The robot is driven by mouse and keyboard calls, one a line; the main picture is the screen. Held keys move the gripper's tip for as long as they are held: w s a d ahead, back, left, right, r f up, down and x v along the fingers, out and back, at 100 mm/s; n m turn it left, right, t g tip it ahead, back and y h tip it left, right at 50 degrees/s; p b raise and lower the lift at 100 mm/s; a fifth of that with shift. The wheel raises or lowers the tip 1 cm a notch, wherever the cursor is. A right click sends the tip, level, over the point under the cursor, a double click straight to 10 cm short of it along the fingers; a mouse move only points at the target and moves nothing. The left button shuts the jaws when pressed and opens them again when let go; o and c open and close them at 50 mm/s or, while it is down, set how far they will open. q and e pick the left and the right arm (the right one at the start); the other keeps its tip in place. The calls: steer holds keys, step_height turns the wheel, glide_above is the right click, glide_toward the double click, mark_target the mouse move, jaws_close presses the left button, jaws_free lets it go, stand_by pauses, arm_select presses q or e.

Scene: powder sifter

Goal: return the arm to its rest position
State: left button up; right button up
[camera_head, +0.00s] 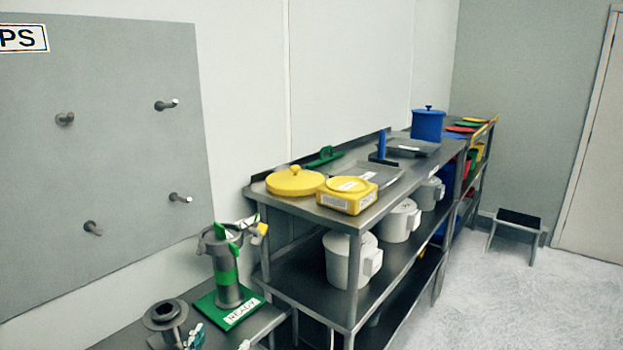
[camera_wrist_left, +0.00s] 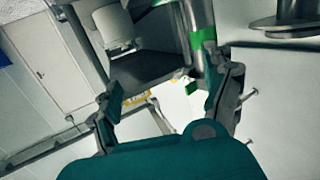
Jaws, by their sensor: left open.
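My left gripper (camera_head: 193,337) shows only in part at the bottom edge of the head view, as small teal and grey pieces beside a grey flanged piece (camera_head: 165,314). In the left wrist view the two fingers of my left gripper (camera_wrist_left: 162,92) are spread apart with nothing between them. The grey sifter-like cylinder with a green band (camera_head: 223,265) stands upright on a green base marked READY (camera_head: 238,312), right of the gripper. A green-banded cylinder (camera_wrist_left: 198,25) shows beyond the right finger in the wrist view. My right gripper is not in view.
A steel shelf table (camera_head: 385,207) holds a yellow lid (camera_head: 294,182), a yellow box (camera_head: 346,197) and a blue pot (camera_head: 428,125). White pots (camera_head: 400,222) stand below. A pegboard (camera_head: 120,170) is on the left wall. A step stool (camera_head: 517,220) stands on open floor.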

arm_select(q)
steer(key=s+d+f+g+y, duration=0.1)
steer(key=s+d+f+g, duration=0.1)
steer(key=s+f+g, duration=0.8)
steer(key=s+a+f+g+y, duration=0.1)
steer(key=s+a, duration=0.1)
steer(key=s, duration=0.9)
steer(key=s+a+f+g+y, duration=0.2)
steer(key=s, duration=0.9)
step_height(320, 180, down, 24)
steer(key=g, duration=0.1)
steer(key=s+a+f+g, duration=0.1)
steer(key=s+a+f, duration=0.1)
steer(key=s+f, duration=1.5)
steer(key=shift+a+f, duration=0.2)
steer(key=shift+f, duration=0.1)
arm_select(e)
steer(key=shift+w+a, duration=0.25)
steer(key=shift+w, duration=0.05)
